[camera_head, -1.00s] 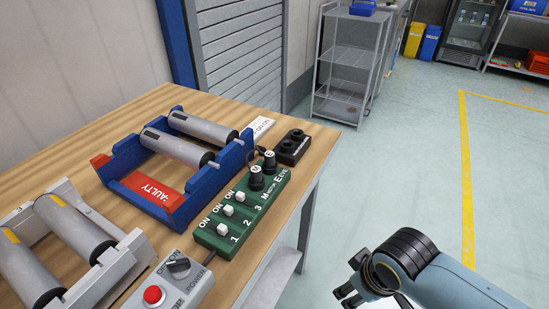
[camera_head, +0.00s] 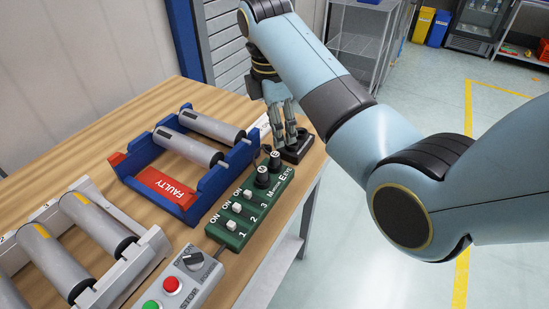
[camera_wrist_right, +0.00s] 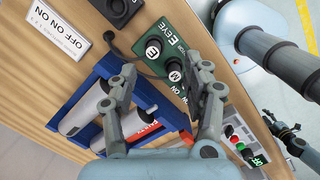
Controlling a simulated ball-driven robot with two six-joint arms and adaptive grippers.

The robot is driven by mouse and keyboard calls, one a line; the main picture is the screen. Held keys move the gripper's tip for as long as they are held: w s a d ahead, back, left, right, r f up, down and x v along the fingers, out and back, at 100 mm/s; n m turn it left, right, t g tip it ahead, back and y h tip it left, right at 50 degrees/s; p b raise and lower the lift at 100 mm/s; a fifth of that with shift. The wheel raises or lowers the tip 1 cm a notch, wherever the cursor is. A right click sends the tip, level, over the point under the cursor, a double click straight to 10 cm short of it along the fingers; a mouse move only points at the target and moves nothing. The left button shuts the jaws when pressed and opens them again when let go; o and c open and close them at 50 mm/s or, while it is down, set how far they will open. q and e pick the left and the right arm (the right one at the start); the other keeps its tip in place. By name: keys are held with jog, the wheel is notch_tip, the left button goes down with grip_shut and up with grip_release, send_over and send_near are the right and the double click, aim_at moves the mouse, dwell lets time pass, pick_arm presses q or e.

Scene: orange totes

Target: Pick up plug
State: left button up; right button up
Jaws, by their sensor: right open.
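Two black round plugs stand in the green switch box (camera_head: 239,219). The plug marked E (camera_head: 274,159) is at its far end and the plug marked M (camera_head: 262,176) is beside it. In the wrist view, the E plug (camera_wrist_right: 153,47) has a dark cable, and the M plug (camera_wrist_right: 174,70) lies between the finger lines. My right gripper (camera_head: 283,136) is open and empty, pointing down near the far end of the box. It also shows open in the wrist view (camera_wrist_right: 165,74). My left gripper (camera_wrist_right: 282,125) seems to show small at the wrist view's right.
A black socket block (camera_head: 299,148) lies beyond the green box, partly hidden by my fingers. A blue rack (camera_head: 192,211) marked FAULTY holds grey rollers (camera_head: 189,147). A grey button box (camera_head: 184,280) stands in front. The table's right edge is close to the boxes.

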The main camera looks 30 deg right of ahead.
jog(key=shift+w+a+r+n, duration=0.2)
jog(key=shift+w+r+n, duration=0.15)
jog(key=shift+w+n, duration=0.25)
send_over(275, 154)
notch_tip(275, 154, down, 5)
jog(key=shift+r, duration=0.1)
jog(key=shift+f, duration=2.75)
grip_shut()
